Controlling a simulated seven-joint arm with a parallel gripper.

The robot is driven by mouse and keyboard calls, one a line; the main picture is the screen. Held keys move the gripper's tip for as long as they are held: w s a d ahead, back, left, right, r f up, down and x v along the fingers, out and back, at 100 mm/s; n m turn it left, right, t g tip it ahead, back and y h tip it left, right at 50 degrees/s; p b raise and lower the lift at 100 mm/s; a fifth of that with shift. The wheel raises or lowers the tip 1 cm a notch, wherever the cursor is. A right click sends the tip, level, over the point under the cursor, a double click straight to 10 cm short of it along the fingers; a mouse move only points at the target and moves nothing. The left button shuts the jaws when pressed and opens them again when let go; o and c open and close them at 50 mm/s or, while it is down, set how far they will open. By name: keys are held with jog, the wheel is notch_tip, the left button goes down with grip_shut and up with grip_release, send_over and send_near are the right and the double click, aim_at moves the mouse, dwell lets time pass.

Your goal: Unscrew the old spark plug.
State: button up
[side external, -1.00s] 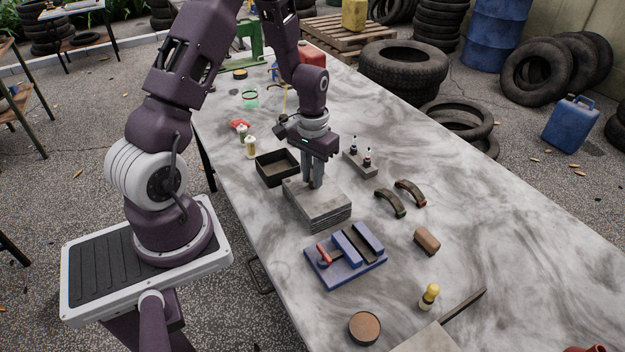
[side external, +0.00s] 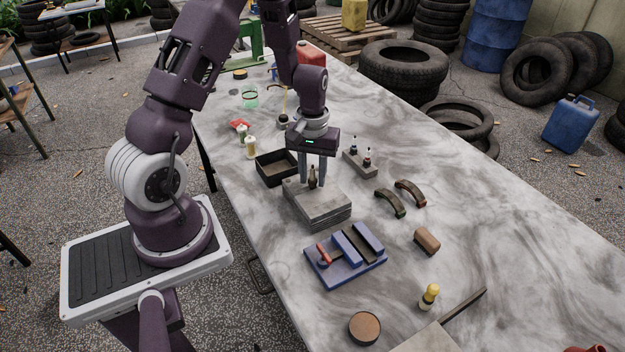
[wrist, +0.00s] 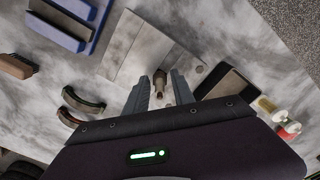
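The old spark plug (side external: 312,178) is brownish and stands upright in the grey finned block (side external: 322,208). In the wrist view the plug (wrist: 160,84) lies between my fingers. My gripper (side external: 313,182) points down over the block, with one finger on each side of the plug. My gripper also shows in the wrist view (wrist: 160,84), open, with gaps between the fingers and the plug. The plug's threaded end is hidden in the block.
A dark open tray (side external: 277,168) stands left of the block. A small grey holder (side external: 359,163) with two dark-topped plugs is to its right. A blue fixture (side external: 345,257) is in front. Curved brake shoes (side external: 390,203) lie at right.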

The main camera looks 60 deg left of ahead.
jog(key=m, duration=0.6)
jog(key=shift+m, duration=0.4)
jog(key=m, duration=1.3)
jog(key=shift+m, duration=0.4)
jog(key=m, duration=0.6)
jog(key=shift+m, duration=0.3)
grip_shut()
jog(key=n, duration=0.4)
jog(key=shift+n, duration=0.3)
